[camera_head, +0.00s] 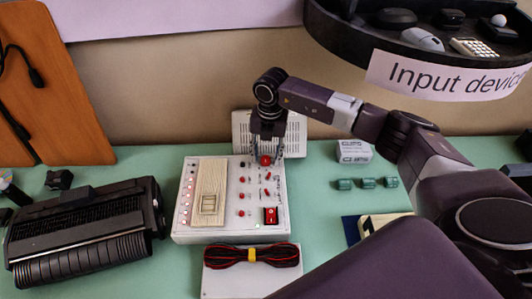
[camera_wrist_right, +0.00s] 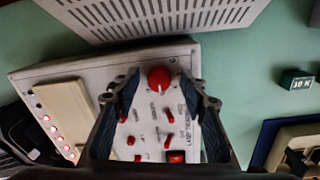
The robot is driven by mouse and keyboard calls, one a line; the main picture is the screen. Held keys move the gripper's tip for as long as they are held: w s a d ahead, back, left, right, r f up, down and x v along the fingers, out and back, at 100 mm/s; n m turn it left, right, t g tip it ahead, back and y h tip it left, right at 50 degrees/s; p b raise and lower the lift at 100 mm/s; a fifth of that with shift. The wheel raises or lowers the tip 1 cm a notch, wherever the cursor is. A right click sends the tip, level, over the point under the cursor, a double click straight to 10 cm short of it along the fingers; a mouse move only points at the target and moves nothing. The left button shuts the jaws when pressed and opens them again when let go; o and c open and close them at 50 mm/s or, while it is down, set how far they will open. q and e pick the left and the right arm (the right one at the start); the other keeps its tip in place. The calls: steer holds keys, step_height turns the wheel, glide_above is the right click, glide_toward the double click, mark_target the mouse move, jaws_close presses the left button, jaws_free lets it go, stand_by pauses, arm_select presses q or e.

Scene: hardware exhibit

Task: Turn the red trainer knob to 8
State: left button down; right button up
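The red trainer knob (camera_head: 265,160) is a round red knob at the far end of the white trainer panel (camera_head: 225,233). In the right wrist view the knob (camera_wrist_right: 159,78) lies between the fingers, toward their tips. My right gripper (camera_head: 267,153) points down over the knob. Its fingers (camera_wrist_right: 160,92) are spread, one on each side, with visible gaps to the knob in the wrist view. The knob's pointer and scale numbers cannot be read. My left gripper is not in view.
Smaller red knobs and switches (camera_head: 241,196) and a red rocker switch (camera_head: 270,215) sit close by on the panel. A vented white box (camera_head: 240,124) stands behind. A black printer-like device (camera_head: 85,233) is left; green blocks (camera_head: 367,183) are right. A red-black cable bundle (camera_head: 252,256) lies in front.

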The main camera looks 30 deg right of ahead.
jaws_close()
stand_by(0.3)
steer(key=m, duration=0.4)
steer(key=shift+m, duration=2.5)
jaws_free()
steer(key=shift+s, duration=0.1)
